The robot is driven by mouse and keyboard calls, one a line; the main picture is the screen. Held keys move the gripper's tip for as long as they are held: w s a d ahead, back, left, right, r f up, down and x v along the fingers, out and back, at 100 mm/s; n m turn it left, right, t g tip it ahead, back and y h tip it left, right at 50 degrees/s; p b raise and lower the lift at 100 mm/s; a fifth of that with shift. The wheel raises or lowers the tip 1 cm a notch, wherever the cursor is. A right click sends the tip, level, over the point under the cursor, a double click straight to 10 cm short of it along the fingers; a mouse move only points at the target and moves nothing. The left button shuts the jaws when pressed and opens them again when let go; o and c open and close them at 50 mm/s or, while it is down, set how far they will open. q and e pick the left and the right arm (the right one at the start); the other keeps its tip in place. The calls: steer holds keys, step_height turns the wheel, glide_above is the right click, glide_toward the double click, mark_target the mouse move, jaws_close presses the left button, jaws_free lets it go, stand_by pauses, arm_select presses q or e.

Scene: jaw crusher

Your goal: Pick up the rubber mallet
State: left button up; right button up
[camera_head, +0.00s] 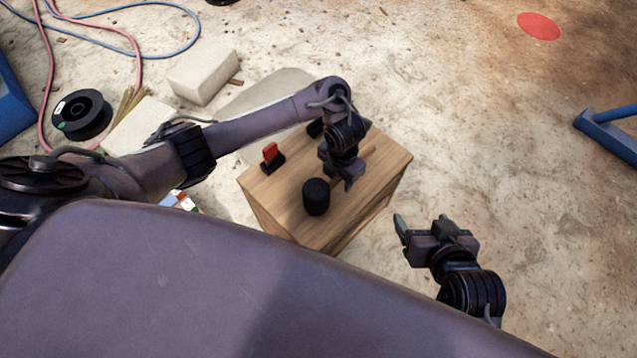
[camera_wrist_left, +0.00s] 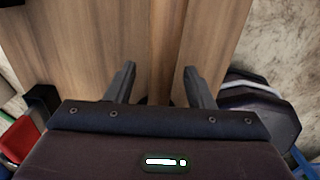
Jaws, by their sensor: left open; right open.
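The rubber mallet (camera_head: 316,196) lies on top of a wooden box (camera_head: 285,205). Its black cylindrical head is at the near side, and a wooden handle seems to run from it toward the far right, partly hidden by my left gripper. My left gripper (camera_head: 339,180) points down over the handle, open. In the left wrist view, the handle (camera_wrist_left: 166,45) runs as a wooden strip between the two open fingers (camera_wrist_left: 157,85); I cannot tell whether they touch it. My right gripper (camera_head: 422,228) is open and empty, to the right of the box above the floor.
A red and black object (camera_head: 271,155) stands on the box's left part. A pale block (camera_head: 203,76), a black spool (camera_head: 83,114) and hoses (camera_head: 130,24) lie to the left. A blue frame (camera_head: 610,135) is at the right.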

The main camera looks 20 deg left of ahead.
arm_select(q)
steer(key=shift+c, duration=0.5)
jaws_close()
